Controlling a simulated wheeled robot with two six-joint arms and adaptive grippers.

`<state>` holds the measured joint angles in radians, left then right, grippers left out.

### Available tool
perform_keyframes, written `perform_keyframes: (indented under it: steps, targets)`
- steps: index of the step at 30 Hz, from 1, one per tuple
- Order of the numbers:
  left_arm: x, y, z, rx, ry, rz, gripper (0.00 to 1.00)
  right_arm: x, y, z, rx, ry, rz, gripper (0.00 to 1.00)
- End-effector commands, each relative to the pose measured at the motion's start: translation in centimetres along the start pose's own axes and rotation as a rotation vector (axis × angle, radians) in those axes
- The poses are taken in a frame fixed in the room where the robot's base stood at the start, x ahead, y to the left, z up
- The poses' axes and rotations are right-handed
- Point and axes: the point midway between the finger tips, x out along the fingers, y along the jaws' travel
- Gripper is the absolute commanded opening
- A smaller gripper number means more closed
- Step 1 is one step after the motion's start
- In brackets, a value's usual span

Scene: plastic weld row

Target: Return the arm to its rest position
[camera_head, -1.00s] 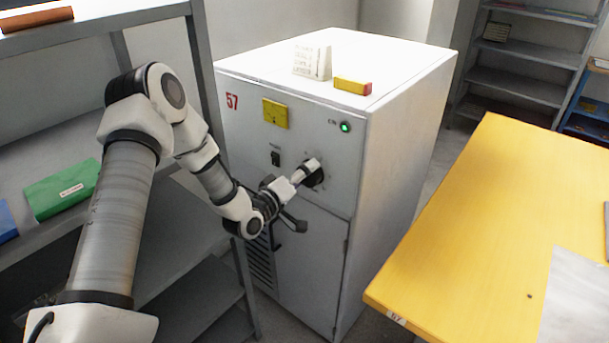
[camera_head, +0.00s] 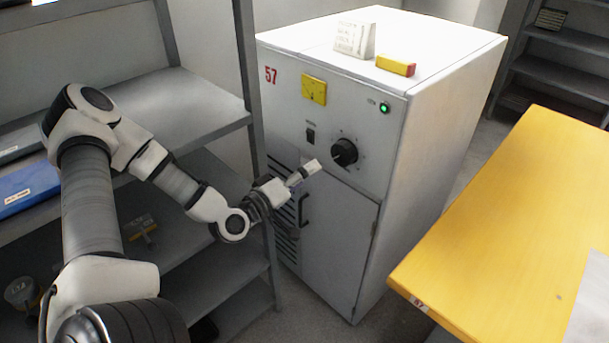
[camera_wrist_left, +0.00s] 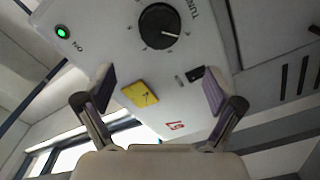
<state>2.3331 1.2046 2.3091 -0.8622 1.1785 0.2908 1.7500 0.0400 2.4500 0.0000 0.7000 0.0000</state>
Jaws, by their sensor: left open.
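My left arm comes in from the left in the head view. My left gripper (camera_head: 308,172) is in front of the grey-white cabinet (camera_head: 420,120), to the lower left of its black tuning knob (camera_head: 344,152). In the left wrist view the gripper (camera_wrist_left: 155,92) is open, its two fingers spread with nothing between them. The knob (camera_wrist_left: 159,26) shows beyond the fingers, apart from them. My right gripper is not in view.
A grey shelf (camera_head: 205,110) stands at the left, close to my arm, with a blue folder (camera_head: 30,188). A yellow table (camera_head: 500,220) is at the right. A red-yellow block (camera_head: 396,65) and a white sign (camera_head: 354,40) stand on the cabinet. Floor shows between cabinet and table.

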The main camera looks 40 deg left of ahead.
Motion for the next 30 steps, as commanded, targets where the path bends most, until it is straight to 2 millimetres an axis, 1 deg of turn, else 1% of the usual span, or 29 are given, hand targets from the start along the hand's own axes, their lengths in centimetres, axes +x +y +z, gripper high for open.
perform_keyframes:
  steps: [17,20,23,25,26,27,28,29,30]
  targets:
    - [-0.2,0.0,0.1,0.001,-0.002,0.001,0.93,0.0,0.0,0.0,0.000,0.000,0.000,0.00]
    - [-0.4,-0.5,0.5,0.002,-0.013,-0.012,0.93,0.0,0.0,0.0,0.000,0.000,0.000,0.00]
    - [-0.5,-1.1,3.1,0.052,-0.103,-0.036,0.93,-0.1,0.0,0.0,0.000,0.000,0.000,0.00]
    - [-0.6,-1.4,6.6,0.112,-0.220,-0.053,0.93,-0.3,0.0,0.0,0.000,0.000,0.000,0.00]
    - [-0.8,-1.6,8.5,0.138,-0.282,-0.070,0.93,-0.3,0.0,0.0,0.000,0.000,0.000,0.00]
    - [-1.2,-2.3,11.3,0.173,-0.373,-0.105,0.93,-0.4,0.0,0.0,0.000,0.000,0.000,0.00]
    - [-1.9,-2.9,13.5,0.199,-0.446,-0.137,0.93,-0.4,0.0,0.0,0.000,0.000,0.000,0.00]
    - [-2.6,-3.6,15.7,0.227,-0.519,-0.173,0.93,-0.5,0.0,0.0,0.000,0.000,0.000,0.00]
    - [-4.0,-4.6,18.6,0.266,-0.617,-0.223,0.93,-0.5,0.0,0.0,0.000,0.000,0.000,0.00]
